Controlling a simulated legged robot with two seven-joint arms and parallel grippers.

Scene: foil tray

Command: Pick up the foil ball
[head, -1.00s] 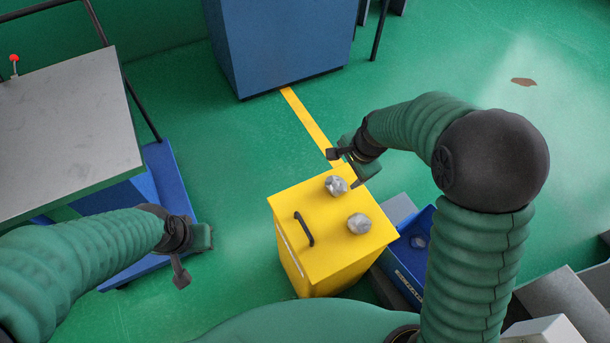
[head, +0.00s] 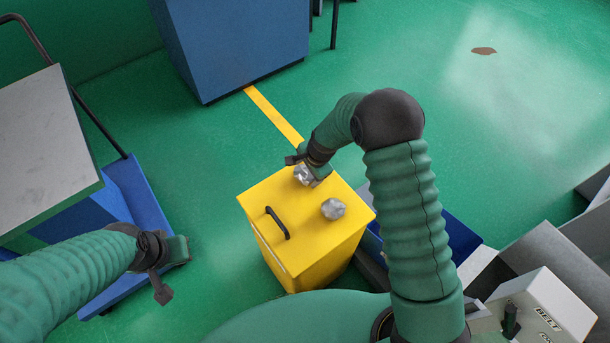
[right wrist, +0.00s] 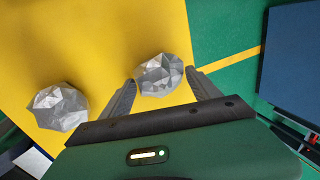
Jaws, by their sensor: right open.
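Two crumpled silver foil balls rest on the flat top of a yellow box (head: 270,205). The far ball (head: 302,176) is at my right gripper (head: 306,172). The near ball (head: 333,208) lies apart on the same lid. In the right wrist view, my right gripper (right wrist: 162,86) is open, with the far ball (right wrist: 160,74) between its spread fingertips. The near ball (right wrist: 58,107) shows to the left, outside the fingers. My left gripper (head: 170,270) is at the lower left, beside the blue cart and away from the balls; its opening is unclear.
The box lid has a black handle (head: 277,223). A blue bin (head: 460,238) sits right of the box, partly behind my right arm. A blue cart (head: 128,195) with a grey top stands left. A blue cabinet (head: 235,45) stands behind.

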